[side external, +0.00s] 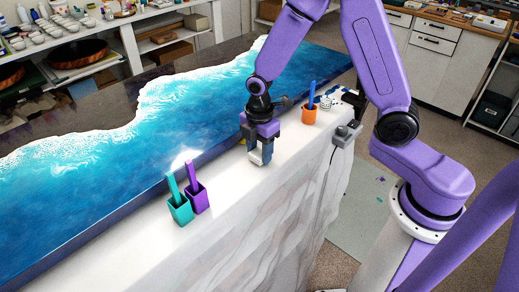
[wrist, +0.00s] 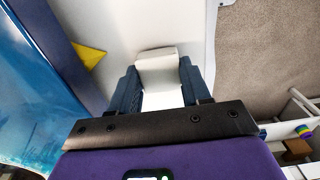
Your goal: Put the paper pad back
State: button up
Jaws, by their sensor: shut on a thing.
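The paper pad (wrist: 157,62) is a small white block between my two dark blue fingers in the wrist view. My gripper (wrist: 158,82) is shut on it, one finger on each side. In the side view my gripper (side external: 261,154) points down, low over the white marble-sided counter (side external: 215,212), close to the blue resin slab. The fingers hide most of the pad there. I cannot tell whether the pad touches the counter top.
A teal holder (side external: 180,210) and a purple holder (side external: 199,199) stand left along the counter. An orange cup (side external: 309,116) with a blue tool stands right. A yellow piece (wrist: 88,54) lies by the slab edge. The counter between gripper and holders is clear.

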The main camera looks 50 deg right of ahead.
aim_at(260, 152)
jog(key=shift+f, duration=0.25)
jog(key=o, duration=1.1)
notch_tip(260, 152, up, 12)
jog(key=shift+r, duration=0.2)
jog(key=s+d+m, duration=0.1)
jog(key=s, duration=0.7)
jog(key=s+d+m, duration=0.1)
jog(key=s+m, duration=0.1)
jog(key=s, duration=0.6)
jog(key=s+d+r+m, duration=0.1)
jog(key=s+m, duration=0.1)
jog(key=s, duration=0.6)
jog(key=shift+s+r, duration=0.1)
jog(key=shift+s, duration=0.15)
